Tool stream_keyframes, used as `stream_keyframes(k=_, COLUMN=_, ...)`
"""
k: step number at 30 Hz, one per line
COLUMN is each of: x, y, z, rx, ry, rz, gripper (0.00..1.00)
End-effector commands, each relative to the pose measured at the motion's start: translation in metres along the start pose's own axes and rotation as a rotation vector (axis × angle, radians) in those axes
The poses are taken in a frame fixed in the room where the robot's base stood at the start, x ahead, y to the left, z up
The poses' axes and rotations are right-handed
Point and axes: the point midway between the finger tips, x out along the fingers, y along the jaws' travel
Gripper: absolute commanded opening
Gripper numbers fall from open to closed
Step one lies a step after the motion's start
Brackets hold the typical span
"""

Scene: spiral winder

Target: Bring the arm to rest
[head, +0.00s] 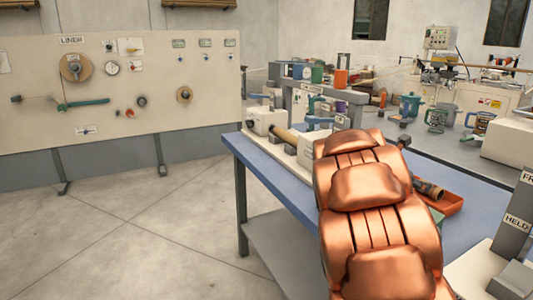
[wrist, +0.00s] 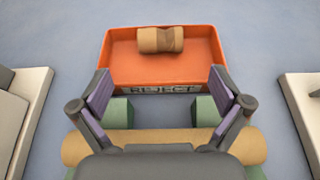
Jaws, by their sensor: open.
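My gripper (wrist: 160,78) is open in the wrist view, its two purple-padded fingers spread wide with nothing between their tips. A tan tube (wrist: 78,150) lies crosswise under the gripper, over green blocks (wrist: 118,110); the gripper body hides its middle. The fingers point toward an orange tray marked REJECT (wrist: 120,78), which holds a short tan and brown tube piece (wrist: 160,40). In the head view my copper arm hangs over the blue table (head: 265,172) and hides the gripper. The orange tray (head: 452,204) shows partly beside the arm.
The winder with a tan roller (head: 284,138) between pale housings stands at the table's back left. A grey stand marked HELD (head: 512,232) is at the right. Mugs and a machine fill the bench behind. A tool board (head: 120,85) stands left; the floor before it is clear.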

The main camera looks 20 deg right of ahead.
Motion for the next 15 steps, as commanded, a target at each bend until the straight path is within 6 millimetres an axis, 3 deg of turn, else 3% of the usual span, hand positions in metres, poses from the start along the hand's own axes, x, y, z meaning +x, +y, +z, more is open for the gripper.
stream_keyframes(k=4, x=-0.004, y=-0.001, z=0.002, rx=0.014, ry=0.005, rz=-0.001, gripper=1.0)
stream_keyframes(k=7, x=-0.021, y=-0.007, z=0.007, rx=0.087, ry=0.033, rz=-0.008, gripper=1.0)
stream_keyframes(k=11, x=-0.063, y=-0.025, z=0.009, rx=0.277, ry=0.117, rz=-0.04, gripper=1.0)
stream_keyframes(k=15, x=-0.119, y=-0.05, z=0.0, rx=0.527, ry=0.241, rz=-0.106, gripper=1.0)
